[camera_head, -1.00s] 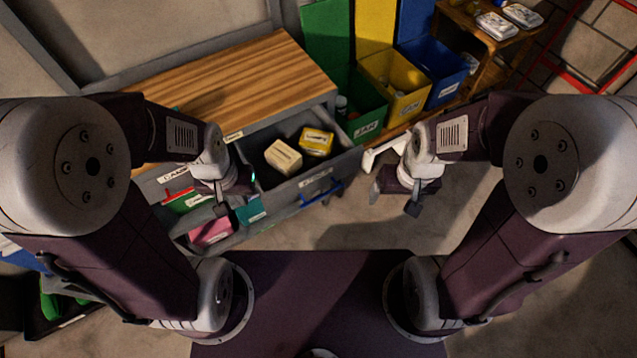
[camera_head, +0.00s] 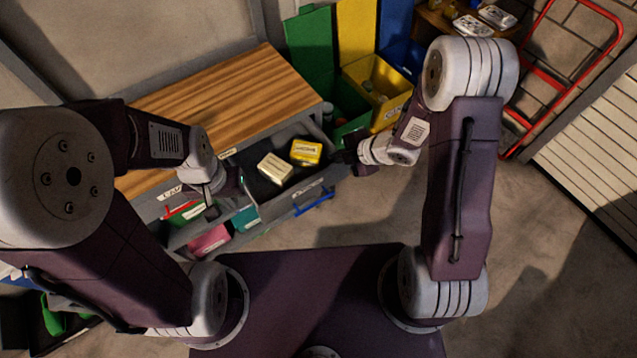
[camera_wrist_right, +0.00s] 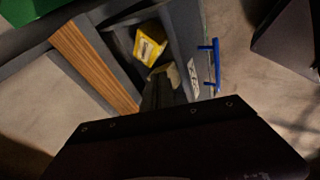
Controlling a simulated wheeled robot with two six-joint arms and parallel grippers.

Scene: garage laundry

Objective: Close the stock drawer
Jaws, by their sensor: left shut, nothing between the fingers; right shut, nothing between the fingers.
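The stock drawer (camera_head: 325,178) is a grey drawer pulled out from the wood-topped cabinet (camera_head: 225,100), with a blue handle (camera_head: 314,203) on its front. It holds a cream box (camera_head: 275,168) and a yellow box (camera_head: 306,151). In the right wrist view, the drawer front (camera_wrist_right: 190,50), blue handle (camera_wrist_right: 216,68) and yellow box (camera_wrist_right: 150,43) show. My right gripper (camera_head: 345,158) is shut and empty near the right end of the drawer front; contact cannot be told. My left gripper (camera_head: 222,200) is shut and empty near the drawer's left end.
Green, yellow (camera_head: 374,95) and blue bins stand right of the cabinet. A red hand truck (camera_head: 565,80) leans at the far right. A pink item (camera_head: 208,241) sits in an open compartment below left. The floor (camera_head: 360,215) before the drawer is clear.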

